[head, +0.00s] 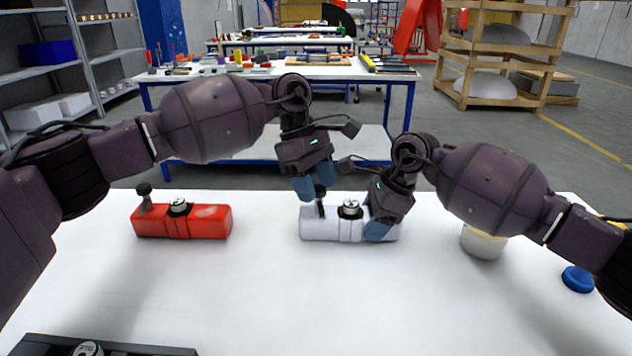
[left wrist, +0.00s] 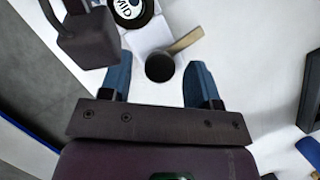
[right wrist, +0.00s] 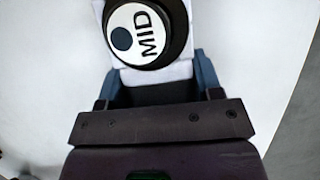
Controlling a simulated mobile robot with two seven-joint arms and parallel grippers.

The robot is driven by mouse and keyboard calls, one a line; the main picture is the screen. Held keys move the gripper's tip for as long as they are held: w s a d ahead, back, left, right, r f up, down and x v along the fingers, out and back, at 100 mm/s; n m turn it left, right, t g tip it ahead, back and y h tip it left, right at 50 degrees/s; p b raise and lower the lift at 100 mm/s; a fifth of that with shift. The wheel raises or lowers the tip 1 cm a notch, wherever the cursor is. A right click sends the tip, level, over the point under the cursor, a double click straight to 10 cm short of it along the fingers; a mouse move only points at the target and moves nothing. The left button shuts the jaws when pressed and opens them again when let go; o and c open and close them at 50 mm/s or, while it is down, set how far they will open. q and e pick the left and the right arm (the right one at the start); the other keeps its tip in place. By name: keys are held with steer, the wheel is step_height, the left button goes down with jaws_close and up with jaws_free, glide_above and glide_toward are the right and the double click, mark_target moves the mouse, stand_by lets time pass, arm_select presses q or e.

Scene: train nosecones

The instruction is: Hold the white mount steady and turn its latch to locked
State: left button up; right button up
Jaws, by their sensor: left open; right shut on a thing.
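The white mount (head: 334,222) lies on the white table in the head view. A round dial (head: 350,208) on its top reads "MID" in the right wrist view (right wrist: 146,32). A latch with a dark knob (head: 320,190) stands upright near its left end. My right gripper (head: 379,228) is shut on the mount's right end. My left gripper (head: 316,190) is open over the latch. In the left wrist view the black knob (left wrist: 160,67) sits between the blue fingertips, with a gap visible on each side; contact does not show. The mount's right end is partly hidden by my right gripper.
A red mount (head: 212,221) with its own knob and dial lies to the left on the table. A white-and-yellow cup-like thing (head: 482,243) and a blue round piece (head: 577,279) are at the right. A dark tray (head: 45,345) is at the front left. The table's front middle is clear.

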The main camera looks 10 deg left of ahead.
arm_select(q)
steer(key=c, duration=0.9)
steer(key=shift+n, duration=0.3)
steer(key=n, duration=0.2)
steer(key=n+t, duration=0.1)
steer(key=shift+s+n+t, duration=0.15)
steer(key=shift+n+t, duration=0.15)
steer(key=shift+n, duration=0.1)
steer(key=n+t, duration=0.1)
steer(key=n, duration=0.2)
steer(key=shift+s+r+n+h, duration=0.1)
steer(key=shift+n+h, duration=0.2)
steer(key=n+t, duration=0.2)
steer(key=n, duration=0.2)
steer(key=shift+s, duration=0.1)
steer(key=shift+n+t+y, duration=0.6)
steer(key=shift+n+y, duration=0.2)
steer(key=shift+n, duration=1.3)
